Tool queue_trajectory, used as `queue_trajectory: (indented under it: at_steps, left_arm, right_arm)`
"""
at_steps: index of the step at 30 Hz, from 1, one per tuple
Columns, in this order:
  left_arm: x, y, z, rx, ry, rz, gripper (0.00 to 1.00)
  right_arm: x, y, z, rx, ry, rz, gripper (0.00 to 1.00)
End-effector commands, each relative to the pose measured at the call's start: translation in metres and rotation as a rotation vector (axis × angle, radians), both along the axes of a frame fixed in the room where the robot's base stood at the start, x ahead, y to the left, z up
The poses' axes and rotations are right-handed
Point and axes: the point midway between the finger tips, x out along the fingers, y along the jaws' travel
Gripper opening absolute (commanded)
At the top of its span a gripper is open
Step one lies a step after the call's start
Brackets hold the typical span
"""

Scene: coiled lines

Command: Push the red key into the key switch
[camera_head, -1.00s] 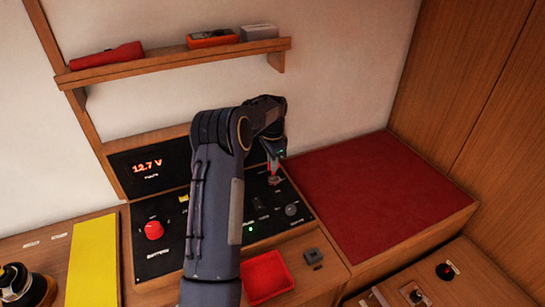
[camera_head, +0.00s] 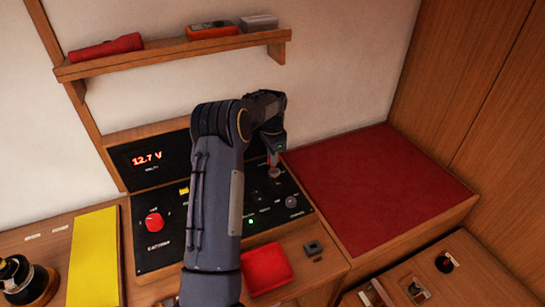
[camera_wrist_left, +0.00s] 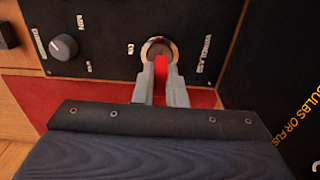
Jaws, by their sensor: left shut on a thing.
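My left gripper (camera_head: 273,172) is shut on the red key (camera_wrist_left: 161,68), which shows as a red strip between its fingertips in the left wrist view. The key switch (camera_wrist_left: 159,48) is a round metal ring with a dark centre on the black panel (camera_head: 152,253). The key's far end overlaps the lower part of the ring in that view. I cannot tell whether the key is in the slot or just in front of it. In the head view the fingers hide most of the key and switch. My right gripper is not in view.
A red rotary knob (camera_head: 154,222) and a grey knob (camera_head: 292,201) stand out from the panel. A red cushion (camera_head: 375,190) is to the right. A shelf (camera_head: 170,57) is above.

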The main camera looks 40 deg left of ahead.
Motion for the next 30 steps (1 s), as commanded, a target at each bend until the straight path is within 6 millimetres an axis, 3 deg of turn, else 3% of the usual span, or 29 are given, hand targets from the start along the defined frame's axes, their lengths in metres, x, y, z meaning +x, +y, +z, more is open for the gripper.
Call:
queue_trajectory:
  at_steps: [30]
  left_arm:
    - [0.0, 0.0, -0.011, 0.0, 0.0, 0.001, 0.0]
  right_arm:
    - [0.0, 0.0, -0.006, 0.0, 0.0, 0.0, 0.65]
